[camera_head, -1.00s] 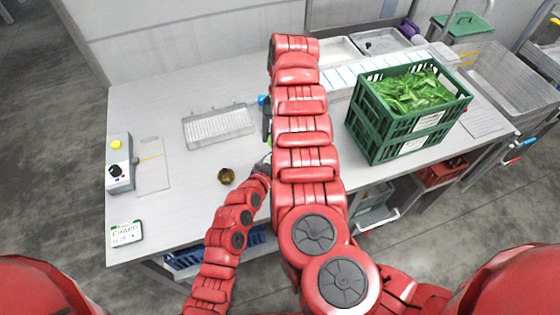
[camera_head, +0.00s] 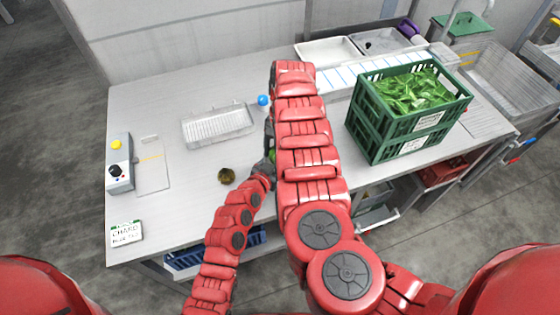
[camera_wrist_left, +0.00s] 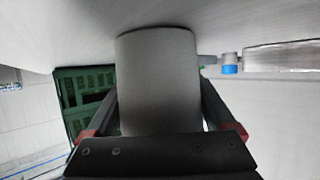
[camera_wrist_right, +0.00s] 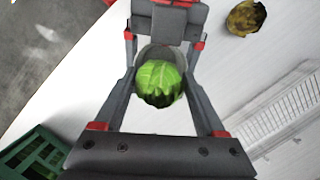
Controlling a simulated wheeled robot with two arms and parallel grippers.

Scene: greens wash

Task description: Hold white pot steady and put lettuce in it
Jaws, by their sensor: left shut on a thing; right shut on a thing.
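The white pot, a plain cylinder looking grey in shadow, stands between my left gripper's fingers in the left wrist view (camera_wrist_left: 160,80). My left gripper (camera_head: 266,168) is shut on it. The green lettuce (camera_wrist_right: 159,82) is between the fingers of my right gripper (camera_wrist_right: 160,76), which is shut on it. In the right wrist view the lettuce covers much of the pot's round mouth, whose pale rim shows behind it. I cannot tell how deep the lettuce sits. In the head view my right arm hides most of the pot, the lettuce and the right gripper.
A brownish wilted head (camera_head: 226,176) lies on the table left of my left gripper. Behind are a wire rack (camera_head: 217,126) and a blue-topped fitting (camera_head: 263,100). A control box (camera_head: 119,165) and CHARD sign (camera_head: 126,233) stand left. A green crate (camera_head: 390,140) of leaves stands right.

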